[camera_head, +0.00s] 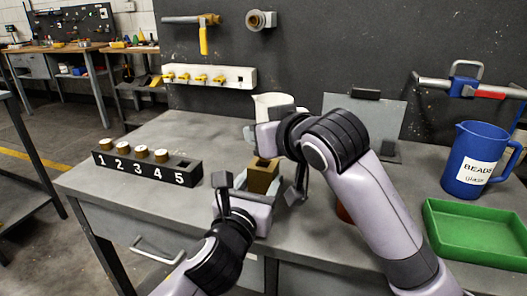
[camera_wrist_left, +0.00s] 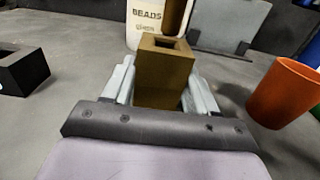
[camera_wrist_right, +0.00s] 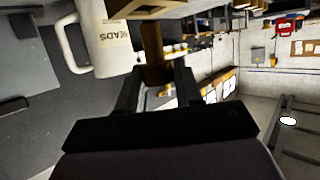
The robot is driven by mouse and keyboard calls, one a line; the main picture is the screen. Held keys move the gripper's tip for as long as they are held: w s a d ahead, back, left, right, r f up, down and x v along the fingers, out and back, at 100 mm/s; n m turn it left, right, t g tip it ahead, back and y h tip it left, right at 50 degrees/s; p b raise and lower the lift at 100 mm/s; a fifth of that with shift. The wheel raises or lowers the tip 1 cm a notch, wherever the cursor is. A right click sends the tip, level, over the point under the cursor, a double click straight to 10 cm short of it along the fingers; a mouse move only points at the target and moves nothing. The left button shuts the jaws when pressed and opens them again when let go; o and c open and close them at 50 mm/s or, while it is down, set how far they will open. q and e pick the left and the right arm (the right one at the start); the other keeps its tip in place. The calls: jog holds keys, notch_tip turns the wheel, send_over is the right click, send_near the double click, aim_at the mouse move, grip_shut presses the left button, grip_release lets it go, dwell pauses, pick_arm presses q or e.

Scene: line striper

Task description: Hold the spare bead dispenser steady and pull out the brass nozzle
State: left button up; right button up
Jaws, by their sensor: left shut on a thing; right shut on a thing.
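The spare bead dispenser is a brass-brown upright block (camera_head: 262,178) at the front of the bench. My left gripper (camera_wrist_left: 163,75) is shut on it, with a pale finger on each side. The square dark hole in its top shows in the left wrist view. The brass nozzle (camera_wrist_left: 176,15) stands upright above the block there, its lower end at the hole's far edge. I cannot tell whether its tip is clear of the hole. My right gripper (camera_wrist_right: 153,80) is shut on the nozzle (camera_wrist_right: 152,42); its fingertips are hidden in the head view.
A black numbered rack (camera_head: 148,167) stands at left, holding several white-topped brass pieces, with slot 5 empty. A white BEADS jug (camera_head: 272,105) stands behind the dispenser. An orange cup (camera_wrist_left: 285,92) is at right. A blue jug (camera_head: 472,160) and green tray (camera_head: 475,232) stand farther right.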

notch_tip(320, 180, up, 5)
jog(key=shift+r, duration=0.1)
pick_arm(q)
jog(key=o, duration=1.6)
